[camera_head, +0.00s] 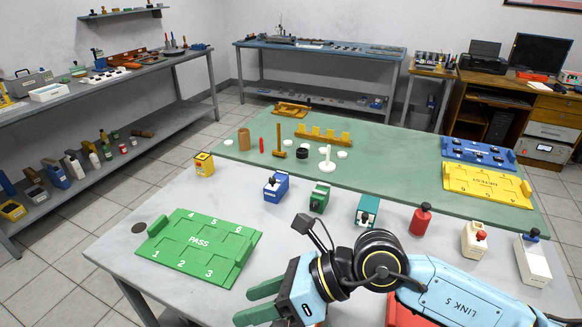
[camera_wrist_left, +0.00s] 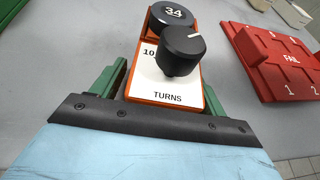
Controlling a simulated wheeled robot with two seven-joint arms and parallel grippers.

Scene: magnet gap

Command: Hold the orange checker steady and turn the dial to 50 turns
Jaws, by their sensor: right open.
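The orange checker (camera_wrist_left: 207,92) shows in the left wrist view. It has a white face lettered 10 and TURNS, a black knob (camera_wrist_left: 183,50), and a round black dial (camera_wrist_left: 172,15) reading 34. My left gripper (camera_wrist_left: 165,85) has its green fingers close against both sides of the checker; their lower contact is hidden. In the head view the checker and left gripper are out of sight. My right gripper (camera_head: 252,302) is open and empty, pointing left over the near table, right of the green PASS tray (camera_head: 180,243). It is not at the knob in the left wrist view.
A red FAIL tray (camera_wrist_left: 290,60) lies right of the checker. A row of small devices, including a blue one (camera_head: 276,187), a green one (camera_head: 319,197) and a red one (camera_head: 420,220), stands beyond my right arm. The yellow RETEST tray (camera_head: 487,184) is farther back.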

